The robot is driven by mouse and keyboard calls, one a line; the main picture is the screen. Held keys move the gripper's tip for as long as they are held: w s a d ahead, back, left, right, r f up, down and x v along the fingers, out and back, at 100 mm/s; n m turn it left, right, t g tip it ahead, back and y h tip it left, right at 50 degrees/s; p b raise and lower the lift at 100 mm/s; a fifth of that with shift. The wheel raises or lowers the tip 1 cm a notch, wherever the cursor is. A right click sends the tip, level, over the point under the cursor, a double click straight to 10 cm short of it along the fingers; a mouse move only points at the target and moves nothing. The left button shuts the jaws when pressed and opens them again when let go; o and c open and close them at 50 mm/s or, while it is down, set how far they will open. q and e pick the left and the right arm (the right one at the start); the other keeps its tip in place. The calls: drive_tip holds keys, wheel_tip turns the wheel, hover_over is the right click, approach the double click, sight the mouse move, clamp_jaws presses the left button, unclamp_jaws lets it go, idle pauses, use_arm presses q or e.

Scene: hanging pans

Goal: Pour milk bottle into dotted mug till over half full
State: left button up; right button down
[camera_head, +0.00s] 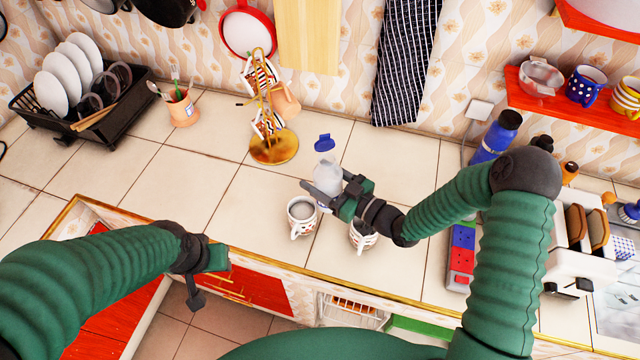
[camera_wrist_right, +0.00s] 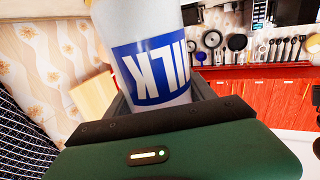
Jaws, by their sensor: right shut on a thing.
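My right gripper (camera_head: 334,188) is shut on the milk bottle (camera_head: 327,174), a white bottle over the counter. In the right wrist view the bottle (camera_wrist_right: 152,62) shows a blue label with upside-down MILK lettering. A white mug with reddish marks (camera_head: 302,215) stands just below-left of the bottle in the head view; its inside looks pale grey, and its fill level is unclear. A second patterned white mug (camera_head: 362,238) is partly hidden by my right wrist. A blue mug with white dots (camera_head: 586,85) is on the red shelf. My left gripper (camera_head: 204,276) is empty near the counter's front edge.
A blue cap (camera_head: 324,143) lies behind the bottle. A gold mug stand (camera_head: 273,148) is left of it, and a black dish rack (camera_head: 85,100) is far left. A blue bottle (camera_head: 497,136) and a toaster (camera_head: 578,240) are right. Counter left of the mugs is clear.

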wheel_tip(320, 180, up, 6)
drive_tip(key=p, duration=0.5)
drive_tip(key=shift+w+f, duration=0.1)
drive_tip(key=shift+d+f, duration=0.1)
drive_tip(key=shift+f, duration=0.05)
drive_tip(key=shift+d+f, duration=0.1)
